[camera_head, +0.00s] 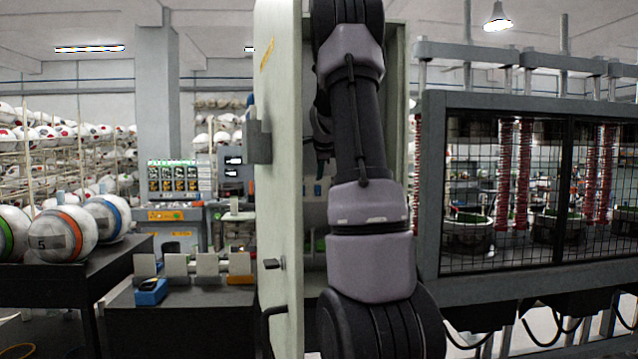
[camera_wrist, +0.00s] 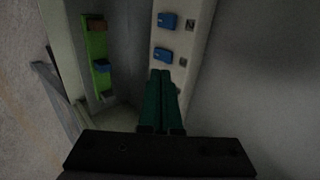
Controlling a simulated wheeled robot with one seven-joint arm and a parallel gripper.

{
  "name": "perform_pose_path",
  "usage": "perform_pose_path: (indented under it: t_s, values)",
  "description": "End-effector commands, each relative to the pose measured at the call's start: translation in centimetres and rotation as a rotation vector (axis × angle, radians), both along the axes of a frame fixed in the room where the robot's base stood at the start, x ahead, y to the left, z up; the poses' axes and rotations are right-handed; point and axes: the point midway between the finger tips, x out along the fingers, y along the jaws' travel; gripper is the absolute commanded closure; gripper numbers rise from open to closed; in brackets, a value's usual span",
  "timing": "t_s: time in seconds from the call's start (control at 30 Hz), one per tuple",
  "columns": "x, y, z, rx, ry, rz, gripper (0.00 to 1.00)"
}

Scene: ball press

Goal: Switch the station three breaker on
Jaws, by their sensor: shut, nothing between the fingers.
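In the wrist view, a pale panel strip (camera_wrist: 191,48) carries two blue breaker levers, an upper one (camera_wrist: 167,20) and a lower one (camera_wrist: 165,53). Small grey square fittings sit to their right. My gripper (camera_wrist: 161,74) is shut and empty, its dark green fingertips just below the lower blue lever. I cannot tell whether they touch it or hide another lever. No station label is readable.
The cabinet door (camera_head: 285,180) stands open left of my arm. In the wrist view, a green strip (camera_wrist: 97,50) with brown and blue blocks lies left of the panel. A caged press (camera_head: 430,190) stands close on the right. A dark table with balls (camera_head: 66,234) is at far left.

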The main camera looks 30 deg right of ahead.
Motion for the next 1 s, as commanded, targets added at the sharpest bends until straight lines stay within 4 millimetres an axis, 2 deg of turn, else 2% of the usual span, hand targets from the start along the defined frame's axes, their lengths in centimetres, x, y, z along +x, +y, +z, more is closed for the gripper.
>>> perform_pose_path:
  t_s: [0.1, 0.3, 0.7, 1.0]
  values:
    - [-1.3, 0.6, 1.5, 0.001, -0.002, 0.000, 1.00]
    - [-2.3, 1.1, 2.6, 0.001, 0.001, 0.001, 1.00]
    - [-2.5, 1.1, 2.6, 0.002, 0.001, -0.001, 1.00]
    - [-4.7, 1.7, 1.7, 0.008, 0.001, -0.007, 1.00]
